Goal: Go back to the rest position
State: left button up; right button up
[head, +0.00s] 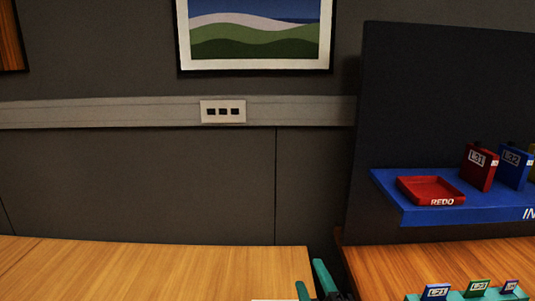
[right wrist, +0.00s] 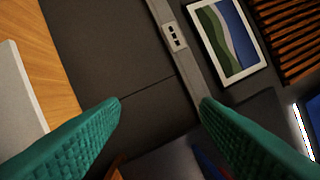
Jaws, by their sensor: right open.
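My right gripper (head: 312,281) shows at the bottom of the head view, its two green fingers apart. It stands by the gap between the two wooden tabletops. In the right wrist view its green textured fingers (right wrist: 160,110) are spread with nothing between them. Beyond them are the dark wall and the floor-side gap. My left gripper is in neither view.
At right, a dark panel (head: 440,90) carries a blue shelf (head: 420,215) with a red REDO tray (head: 415,181), a red L31 block (head: 479,167) and a blue L32 block (head: 514,167). A teal rack (head: 460,296) holds small labelled blocks.

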jog(key=s+d+f+m+g+h, duration=0.2)
jog(key=s+d+f+m+g, duration=0.25)
jog(key=f, duration=0.35)
jog(key=s+d+f+m+g+h, duration=0.3)
jog(key=s+d+f+m, duration=0.15)
jog(key=f, duration=0.25)
jog(key=s+d+f+m+g, duration=0.25)
jog(key=s+f+g, duration=0.2)
jog(key=s, duration=0.35)
jog(key=s+d+f+m+g, duration=0.1)
jog(key=s+f+m+g, duration=0.3)
jog(key=s, duration=0.4)
notch_tip(320, 180, down, 26)
jog(key=n+g, duration=0.1)
jog(key=n, duration=0.1)
jog(key=s+d+f+g, duration=0.1)
jog(key=s+d+f, duration=0.1)
jog(key=s+f, duration=1.4)
jog(key=shift+s+d+f+y, duration=0.3)
jog(key=shift+s+f, duration=0.1)
jog(key=shift+s, duration=0.3)
